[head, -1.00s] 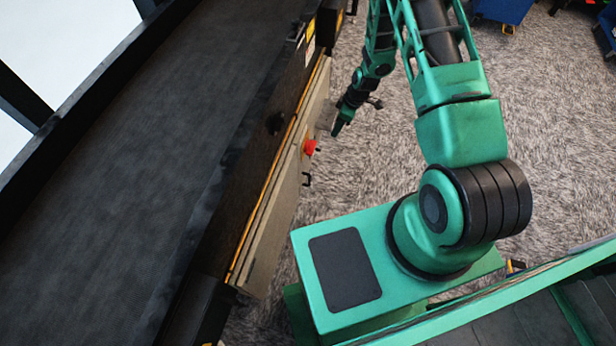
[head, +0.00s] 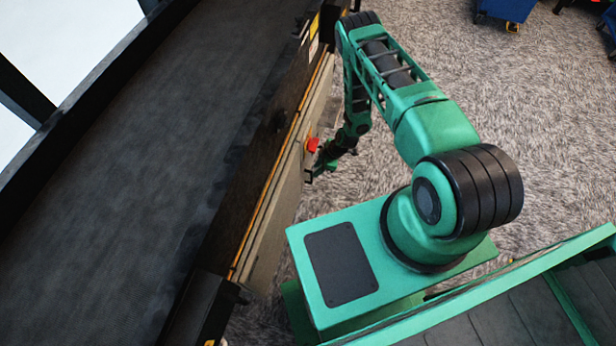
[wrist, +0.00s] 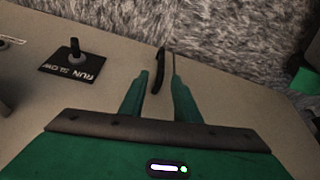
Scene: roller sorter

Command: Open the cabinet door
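The cabinet door is a beige panel (head: 268,238) on the side of the conveyor; it also fills much of the wrist view (wrist: 60,105). A black handle (wrist: 160,68) stands out from the panel. My gripper (wrist: 159,72) is green, with its two fingers spread apart. The handle shows between the fingertips, and I cannot tell whether either finger touches it. In the head view my gripper (head: 319,168) is close to the panel, just below the red knob, and largely hides the handle. No gap along the door's edge is clear.
A red knob (head: 312,144) sticks out just above my gripper. A black switch (wrist: 74,58) with a "RUN SLOW" plate is left of the handle. The dark conveyor belt (head: 150,130) lies left. Grey carpet (head: 480,90) is open to the right; blue bins (head: 505,10) stand far off.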

